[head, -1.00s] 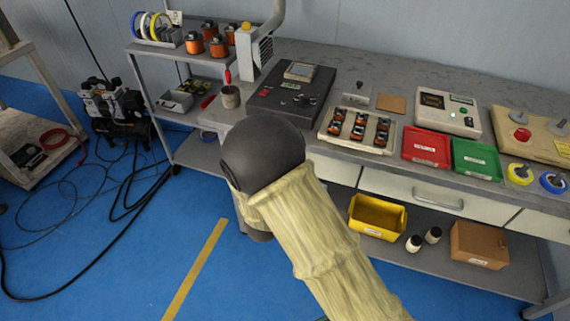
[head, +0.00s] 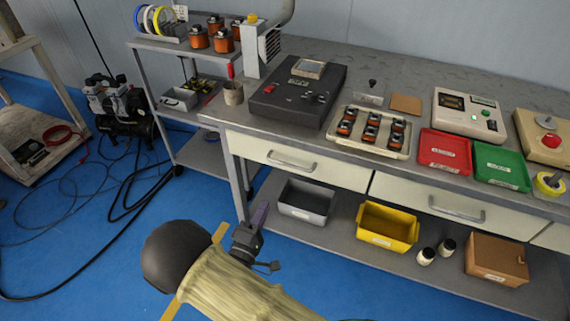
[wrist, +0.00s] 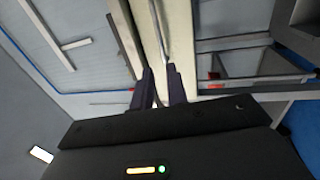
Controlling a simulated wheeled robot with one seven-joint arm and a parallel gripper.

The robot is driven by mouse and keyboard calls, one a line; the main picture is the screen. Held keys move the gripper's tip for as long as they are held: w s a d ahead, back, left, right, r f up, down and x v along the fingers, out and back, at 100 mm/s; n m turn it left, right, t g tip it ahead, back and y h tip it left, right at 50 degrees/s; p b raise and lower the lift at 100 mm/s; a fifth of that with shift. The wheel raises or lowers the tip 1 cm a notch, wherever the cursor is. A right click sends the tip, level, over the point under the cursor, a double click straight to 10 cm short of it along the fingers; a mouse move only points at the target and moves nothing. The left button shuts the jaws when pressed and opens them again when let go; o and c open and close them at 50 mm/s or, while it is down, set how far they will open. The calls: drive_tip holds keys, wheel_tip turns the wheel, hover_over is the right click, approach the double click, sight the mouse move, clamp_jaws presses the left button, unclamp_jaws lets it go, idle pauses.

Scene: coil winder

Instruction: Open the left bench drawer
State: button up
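The left bench drawer (head: 330,172) has a cream front and a grey bar handle (head: 291,162). It looks shut, flush under the bench top. My gripper (head: 260,210) is in front of and below this drawer in the head view, apart from the handle. In the wrist view my two dark fingers (wrist: 160,82) stand apart with nothing between them. A cream drawer front (wrist: 181,40) and its bar handle (wrist: 160,28) lie ahead of the fingertips, the handle roughly in line with the gap.
A second cream drawer (head: 430,203) is to the right. Grey (head: 305,202) and yellow (head: 387,228) bins stand on the lower shelf. The bench top (head: 410,80) holds trays and instruments. A wheeled shelf (head: 190,95) stands at left. Blue floor is free in front.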

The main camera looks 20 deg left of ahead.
sight(285, 164)
drive_tip(key=b+x, duration=0.1)
drive_tip(key=x, duration=1.5)
drive_tip(key=shift+w+a+f, duration=0.1)
drive_tip(key=shift+w, duration=0.15)
drive_tip(key=shift+c, duration=0.2)
clamp_jaws()
